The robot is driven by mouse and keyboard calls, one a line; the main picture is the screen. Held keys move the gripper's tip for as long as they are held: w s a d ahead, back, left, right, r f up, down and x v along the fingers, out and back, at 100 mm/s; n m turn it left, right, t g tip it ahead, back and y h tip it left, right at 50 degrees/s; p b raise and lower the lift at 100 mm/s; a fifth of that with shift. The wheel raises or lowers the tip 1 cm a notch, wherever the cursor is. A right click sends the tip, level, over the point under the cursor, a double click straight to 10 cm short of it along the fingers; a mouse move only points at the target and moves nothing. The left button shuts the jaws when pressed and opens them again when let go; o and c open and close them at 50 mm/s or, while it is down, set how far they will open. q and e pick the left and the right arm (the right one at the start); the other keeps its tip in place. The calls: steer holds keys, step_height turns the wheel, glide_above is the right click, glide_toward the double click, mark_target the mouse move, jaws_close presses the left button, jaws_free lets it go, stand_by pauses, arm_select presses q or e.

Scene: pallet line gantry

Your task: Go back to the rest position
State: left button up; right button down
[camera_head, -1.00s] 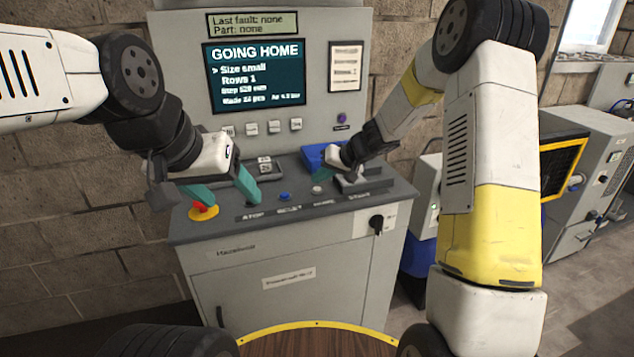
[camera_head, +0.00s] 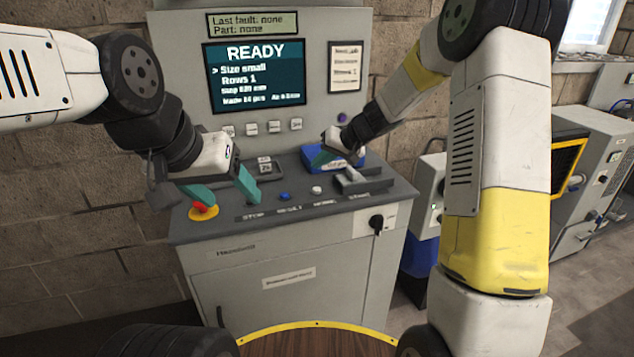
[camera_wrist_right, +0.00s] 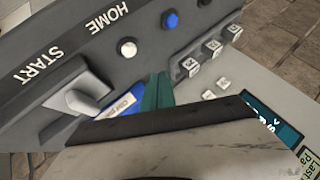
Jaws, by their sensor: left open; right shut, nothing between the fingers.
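My left gripper (camera_head: 222,194) is open and empty above the left part of the grey console (camera_head: 233,227), near the red stop button (camera_head: 203,210). My right gripper (camera_head: 322,158) is shut and empty, held above the console's back right by the blue box (camera_head: 345,161). In the right wrist view its teal fingers (camera_wrist_right: 157,92) are together over the console, beside the same blue box (camera_wrist_right: 119,109). The screen (camera_head: 254,75) reads READY, with Size small and Rows 1.
On the console are a blue button (camera_head: 284,197), a white button (camera_head: 316,190) and a grey lever-like part at START (camera_head: 355,182). A key (camera_head: 377,223) sticks out of the front. Grey machines (camera_head: 590,190) stand at the right.

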steer(key=s+d+r+h, duration=0.1)
steer(key=s+d+r, duration=0.1)
steer(key=s+r, duration=0.55)
steer(key=s+d+r+h, duration=0.1)
steer(key=s+d+r, duration=0.3)
steer(key=s, duration=0.6)
steer(key=s+d+h, duration=0.1)
steer(key=s+d, duration=0.1)
steer(key=s, duration=0.4)
steer(key=s+d+h, duration=0.1)
steer(key=s+d, duration=0.2)
steer(key=s, duration=0.2)
steer(key=s+d+m+h, duration=0.1)
steer(key=s+d, duration=0.1)
steer(key=s, duration=0.4)
steer(key=shift+s+d+r+t, duration=0.25)
steer(key=shift+s+r+t, duration=0.1)
steer(key=shift+r+t, duration=0.1)
